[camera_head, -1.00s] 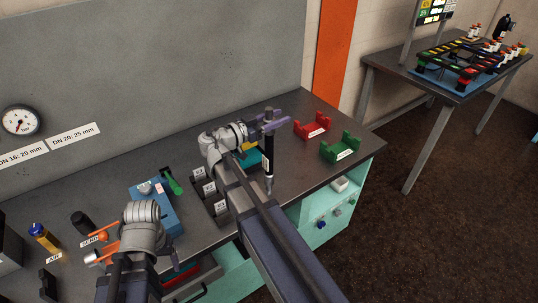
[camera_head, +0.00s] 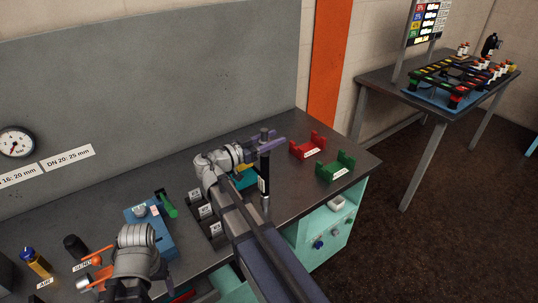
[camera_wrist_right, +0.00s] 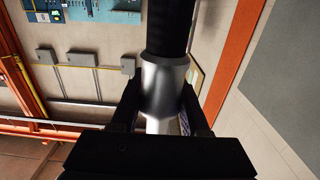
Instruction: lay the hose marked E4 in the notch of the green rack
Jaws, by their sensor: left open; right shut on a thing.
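My right gripper (camera_head: 265,147), with purple fingers, is shut on a black hose (camera_head: 264,170). The hose hangs upright with a silver lower end and a white label too small to read. In the right wrist view, the black hose and its silver fitting (camera_wrist_right: 165,85) sit between the dark fingers. The green rack (camera_head: 335,170) stands on the bench to the right of the hose, its notch facing up and empty. The hose and the rack are apart. My left gripper (camera_head: 92,270), with orange fingers, is open at the lower left, near the bench.
A red rack (camera_head: 308,148) stands just behind the green one. Dark labelled holders (camera_head: 206,212) and a blue block (camera_head: 150,225) with a green handle stand left of my right arm. A dark cylinder (camera_head: 75,246) and a yellow bottle (camera_head: 36,264) are at the far left.

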